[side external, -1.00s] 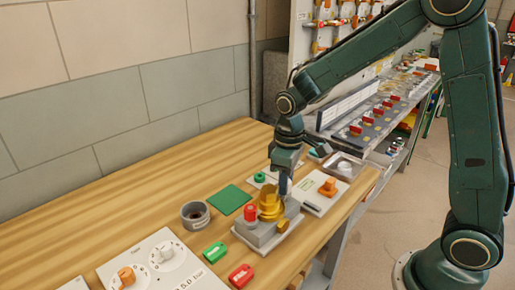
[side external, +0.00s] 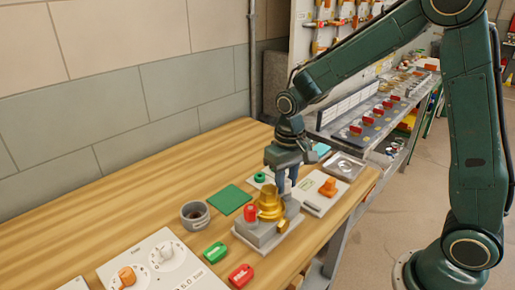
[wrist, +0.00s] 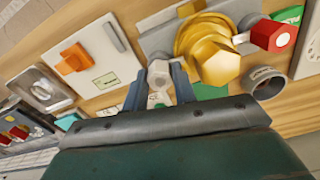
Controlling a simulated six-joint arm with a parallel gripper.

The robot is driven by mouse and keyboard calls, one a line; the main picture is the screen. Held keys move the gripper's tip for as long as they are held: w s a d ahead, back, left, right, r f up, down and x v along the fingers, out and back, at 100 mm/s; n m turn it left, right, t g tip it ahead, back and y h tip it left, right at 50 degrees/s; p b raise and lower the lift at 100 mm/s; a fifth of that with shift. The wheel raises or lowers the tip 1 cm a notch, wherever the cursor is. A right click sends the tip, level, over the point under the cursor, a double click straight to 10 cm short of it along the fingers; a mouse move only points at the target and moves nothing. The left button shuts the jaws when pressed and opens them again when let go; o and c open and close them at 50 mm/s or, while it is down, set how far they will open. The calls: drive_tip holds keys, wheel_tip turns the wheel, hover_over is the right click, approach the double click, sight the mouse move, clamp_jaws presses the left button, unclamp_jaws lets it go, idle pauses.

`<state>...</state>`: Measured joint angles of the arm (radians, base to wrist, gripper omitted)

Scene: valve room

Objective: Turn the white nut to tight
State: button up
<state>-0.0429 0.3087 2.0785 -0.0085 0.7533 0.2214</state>
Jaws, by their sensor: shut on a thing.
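The white nut (wrist: 158,76) shows between my fingers in the wrist view, beside the brass valve fitting (wrist: 207,48). My gripper (wrist: 160,92) points down and is shut on the white nut. In the side view my gripper (side external: 284,188) is just behind the brass fitting (side external: 268,203), which stands on a grey base (side external: 262,237). The nut is mostly hidden there by the fingers and the fitting. Its marks for tight or loose cannot be made out.
A red cap (side external: 250,213) stands at the fitting's front left. An orange knob (side external: 328,186) on a pale plate is close on the right. A green square (side external: 229,199) and a grey cup (side external: 195,214) lie left. Bare wood (side external: 110,215) is free further left.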

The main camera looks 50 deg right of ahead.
drive_tip(key=o, duration=1)
drive_tip(key=shift+n, duration=0.4)
